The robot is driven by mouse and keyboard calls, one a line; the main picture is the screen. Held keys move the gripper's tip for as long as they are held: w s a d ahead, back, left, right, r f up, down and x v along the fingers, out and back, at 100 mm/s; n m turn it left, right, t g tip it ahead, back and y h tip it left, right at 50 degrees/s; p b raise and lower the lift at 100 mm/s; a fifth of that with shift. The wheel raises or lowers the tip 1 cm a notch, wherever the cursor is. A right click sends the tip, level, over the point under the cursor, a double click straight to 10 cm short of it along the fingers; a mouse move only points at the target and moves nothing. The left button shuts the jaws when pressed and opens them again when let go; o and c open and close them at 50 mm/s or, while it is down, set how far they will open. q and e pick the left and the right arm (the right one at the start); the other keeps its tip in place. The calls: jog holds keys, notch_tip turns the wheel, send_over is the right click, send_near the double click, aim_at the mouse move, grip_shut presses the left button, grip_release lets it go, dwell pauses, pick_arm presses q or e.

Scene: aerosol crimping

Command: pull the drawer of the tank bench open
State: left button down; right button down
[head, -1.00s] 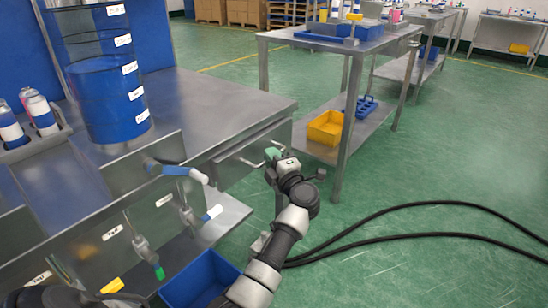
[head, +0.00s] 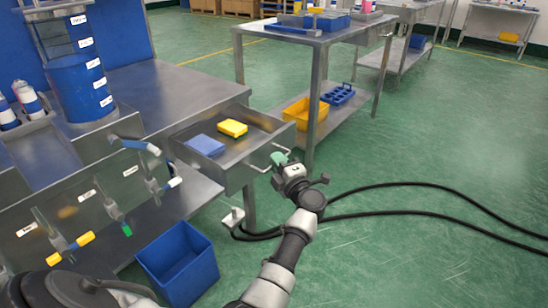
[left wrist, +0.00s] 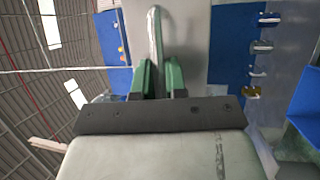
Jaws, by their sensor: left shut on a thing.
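The tank bench (head: 165,85) is a grey metal bench at the left in the head view. Its drawer (head: 238,178) stands pulled out at the right end, with its inside showing. A yellow block (head: 233,128) and a blue block (head: 206,145) lie in it. My left gripper (head: 279,160) is at the drawer's front, its green fingers shut on the bar handle (head: 262,164). In the left wrist view the handle (left wrist: 155,35) runs between the green fingers (left wrist: 160,78), in front of a grey panel. My right gripper is not in view.
A blue tank (head: 82,85) stands on the bench. Valves with coloured handles (head: 135,146) line its front. A blue bin (head: 178,262) is on the floor below. A second metal table (head: 285,35) stands behind the drawer. Black hoses (head: 420,186) cross the green floor at right.

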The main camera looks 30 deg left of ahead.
pick_arm(q)
jog(key=shift+s+d, duration=0.1)
jog(key=shift+d, duration=0.75)
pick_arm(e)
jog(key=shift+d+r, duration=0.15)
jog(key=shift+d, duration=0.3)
pick_arm(q)
jog(key=c, duration=1.2)
grip_release()
jog(key=shift+d+f, duration=0.1)
